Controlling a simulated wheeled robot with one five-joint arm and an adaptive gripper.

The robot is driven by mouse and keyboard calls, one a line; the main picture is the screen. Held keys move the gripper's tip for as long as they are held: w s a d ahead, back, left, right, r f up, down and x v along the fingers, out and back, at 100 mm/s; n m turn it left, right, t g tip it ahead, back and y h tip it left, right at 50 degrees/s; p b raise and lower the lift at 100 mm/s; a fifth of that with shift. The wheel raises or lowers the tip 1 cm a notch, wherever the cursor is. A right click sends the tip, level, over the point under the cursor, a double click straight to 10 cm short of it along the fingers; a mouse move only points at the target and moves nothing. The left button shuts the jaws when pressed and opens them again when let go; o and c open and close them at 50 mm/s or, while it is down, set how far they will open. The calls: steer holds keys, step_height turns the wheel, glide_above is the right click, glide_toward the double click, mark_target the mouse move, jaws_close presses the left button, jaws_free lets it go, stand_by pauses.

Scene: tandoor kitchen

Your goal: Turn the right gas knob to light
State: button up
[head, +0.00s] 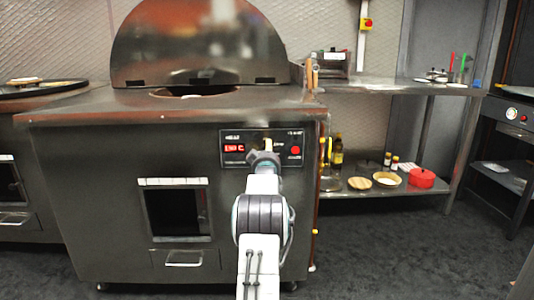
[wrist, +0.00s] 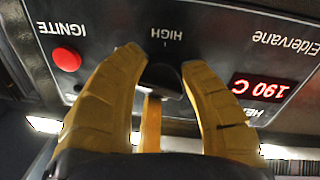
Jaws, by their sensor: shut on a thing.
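The dark gas knob (wrist: 165,80) sits on the control panel, under the word HIGH in the upside-down wrist view. My gripper (wrist: 160,68) has its two yellow-brown fingers on either side of the knob and is shut on it. The fingers hide part of the knob, so its exact angle is hard to tell. In the head view my gripper (head: 265,158) reaches the panel (head: 231,136) on the tandoor front and hides most of the knob.
The tandoor (head: 100,190) has a raised rounded lid (head: 195,40). Dark floor lies in front.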

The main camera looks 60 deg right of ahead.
steer(key=shift+f+n, duration=0.25)
steer(key=shift+n, duration=0.65)
steer(key=shift+f+n, duration=0.2)
steer(key=shift+n, duration=0.7)
steer(key=o, duration=0.8)
steer(key=shift+d, duration=0.1)
steer(key=o, duration=0.3)
steer(key=shift+o, duration=0.6)
steer(key=shift+r, duration=0.25)
steer(key=v, duration=1.2)
steer(key=shift+f, duration=0.15)
